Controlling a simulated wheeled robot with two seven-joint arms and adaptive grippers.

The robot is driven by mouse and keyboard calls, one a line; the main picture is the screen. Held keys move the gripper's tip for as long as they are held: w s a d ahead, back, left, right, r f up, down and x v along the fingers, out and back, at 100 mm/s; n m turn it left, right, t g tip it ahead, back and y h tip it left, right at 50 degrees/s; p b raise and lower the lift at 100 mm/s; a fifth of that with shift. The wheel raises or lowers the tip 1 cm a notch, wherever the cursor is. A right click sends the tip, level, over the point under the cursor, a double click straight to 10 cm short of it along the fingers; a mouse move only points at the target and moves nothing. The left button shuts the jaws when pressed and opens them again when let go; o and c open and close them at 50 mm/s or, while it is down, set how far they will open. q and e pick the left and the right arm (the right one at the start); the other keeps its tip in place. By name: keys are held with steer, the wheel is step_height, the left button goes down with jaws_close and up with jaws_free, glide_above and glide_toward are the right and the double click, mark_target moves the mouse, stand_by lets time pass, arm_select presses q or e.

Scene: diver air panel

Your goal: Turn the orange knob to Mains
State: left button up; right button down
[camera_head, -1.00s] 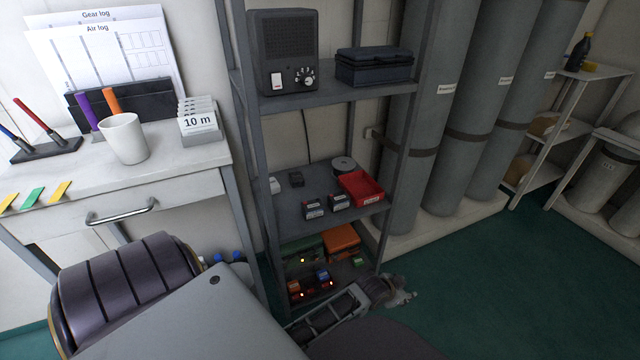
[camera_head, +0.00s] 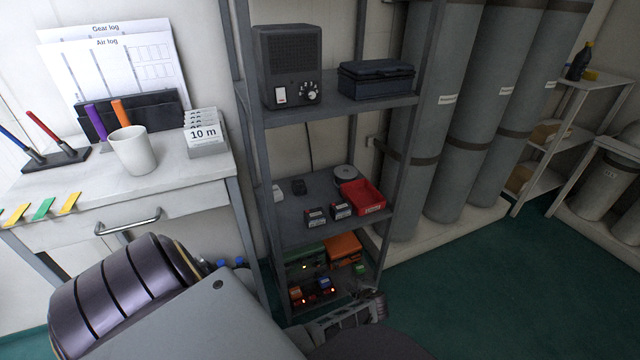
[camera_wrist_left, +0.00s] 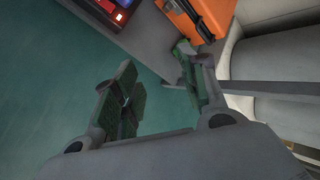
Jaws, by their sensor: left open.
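I cannot make out an orange knob in either view. My left gripper (camera_head: 355,316) is low in the head view, in front of the bottom of the grey shelf rack, partly hidden by my own arm. In the left wrist view the left gripper (camera_wrist_left: 160,88) shows its two green-padded fingers spread apart with nothing between them. An orange case (camera_head: 343,247) lies on the rack's bottom shelf. It also shows beyond the fingers in the left wrist view (camera_wrist_left: 197,14). My right gripper is not in view.
The grey rack (camera_head: 333,113) holds a dark speaker box (camera_head: 287,62) with a pale dial, a blue case (camera_head: 376,79) and a red tray (camera_head: 362,196). A desk with a white mug (camera_head: 133,150) stands left. Tall grey cylinders (camera_head: 485,120) stand right. Green floor (camera_head: 460,285) is clear.

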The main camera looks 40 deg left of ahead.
arm_select(q)
steer(key=s+a+f+m+y, duration=0.1)
steer(key=s+a+m+y, duration=0.4)
steer(key=a+m, duration=0.3)
steer(key=shift+s+a+f+m+y, duration=0.2)
steer(key=shift+s+m+y, duration=0.1)
steer(key=shift+s+m, duration=0.45)
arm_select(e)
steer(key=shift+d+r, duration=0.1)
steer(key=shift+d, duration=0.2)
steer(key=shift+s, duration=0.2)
arm_select(q)
steer(key=shift+w, duration=0.1)
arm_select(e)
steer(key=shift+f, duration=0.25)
